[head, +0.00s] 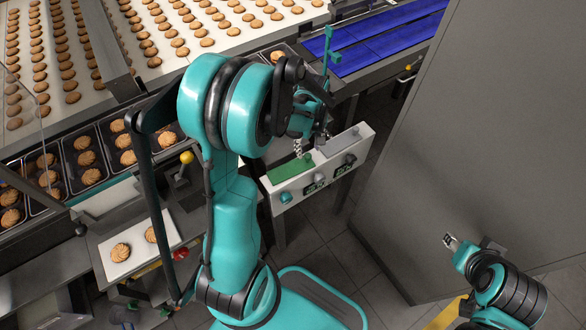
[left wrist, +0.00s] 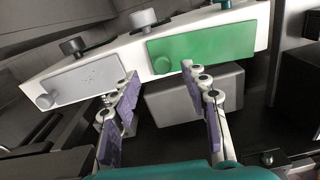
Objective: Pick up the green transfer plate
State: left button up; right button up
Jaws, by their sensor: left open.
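The green transfer plate (head: 289,169) lies on a white stand in the head view, to the left of a grey plate (head: 343,141). In the left wrist view the green plate (left wrist: 205,46) shows large, with a green knob on it. My left gripper (head: 311,148) hangs at the stand, between the two plates in the picture, and is partly hidden by its own wrist. In the left wrist view its purple-padded fingers (left wrist: 160,72) are apart, with nothing between them. My right gripper (head: 449,241) is at the lower right, far from the plate; its jaws are too small to tell.
The white stand's front (head: 318,178) carries knobs and small displays. A blue belt (head: 385,40) runs behind it, and a biscuit conveyor (head: 215,40) fills the upper left. Black trays of biscuits stand at left. A tall grey panel (head: 480,150) bounds the right.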

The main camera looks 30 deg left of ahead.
aim_at(308, 155)
pick_arm(q)
jog(key=f+b, duration=0.1)
jog(key=f, duration=0.1)
jog(key=f+b, duration=0.1)
jog(key=f, duration=0.1)
jog(key=shift+s+d+f, duration=0.1)
jog(key=shift+s+f, duration=0.1)
jog(key=shift+f, duration=0.1)
jog(key=shift+r, duration=0.1)
grip_shut()
jog(key=shift+r, duration=0.1)
